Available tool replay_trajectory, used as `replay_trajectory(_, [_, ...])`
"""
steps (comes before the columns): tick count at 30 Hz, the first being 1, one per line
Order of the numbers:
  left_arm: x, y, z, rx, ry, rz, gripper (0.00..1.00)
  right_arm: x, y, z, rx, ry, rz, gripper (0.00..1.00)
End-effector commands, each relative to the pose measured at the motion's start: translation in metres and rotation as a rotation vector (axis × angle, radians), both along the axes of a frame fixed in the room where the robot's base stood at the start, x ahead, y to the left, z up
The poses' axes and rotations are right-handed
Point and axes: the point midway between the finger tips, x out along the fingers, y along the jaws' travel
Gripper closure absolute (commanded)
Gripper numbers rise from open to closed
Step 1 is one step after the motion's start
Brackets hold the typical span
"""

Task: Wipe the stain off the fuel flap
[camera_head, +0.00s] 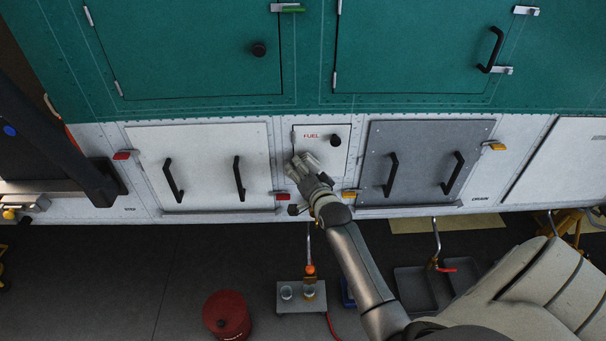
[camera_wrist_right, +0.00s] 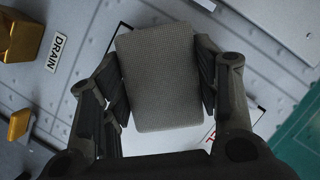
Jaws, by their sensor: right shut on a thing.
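In the right wrist view, the gripper is shut on a grey textured block, a wiping pad (camera_wrist_right: 158,75), held between both fingers. The pad covers much of the flap there; a white strip and bits of red lettering show beside it. I cannot tell whether the pad touches the flap. No stain shows; the covered area is hidden. My left gripper is not in view.
A white panel (camera_head: 203,140) and a grey panel (camera_head: 422,133), both with black handles, flank the flap. Red and orange latches stick out near them. Below are a small stand (camera_head: 300,303) with a jar, a red can (camera_head: 226,315) and grey trays (camera_head: 418,288).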

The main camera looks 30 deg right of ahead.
Motion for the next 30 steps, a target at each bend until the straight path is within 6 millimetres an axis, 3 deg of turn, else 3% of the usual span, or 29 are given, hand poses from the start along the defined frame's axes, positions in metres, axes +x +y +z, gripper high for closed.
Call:
replay_trajectory(18, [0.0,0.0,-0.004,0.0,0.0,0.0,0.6,0.01,-0.007,0.0,-0.001,0.0,0.0,0.63])
replay_trajectory(30, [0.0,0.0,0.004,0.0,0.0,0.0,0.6,-0.006,-0.029,0.001,-0.004,0.002,-0.001,0.63])
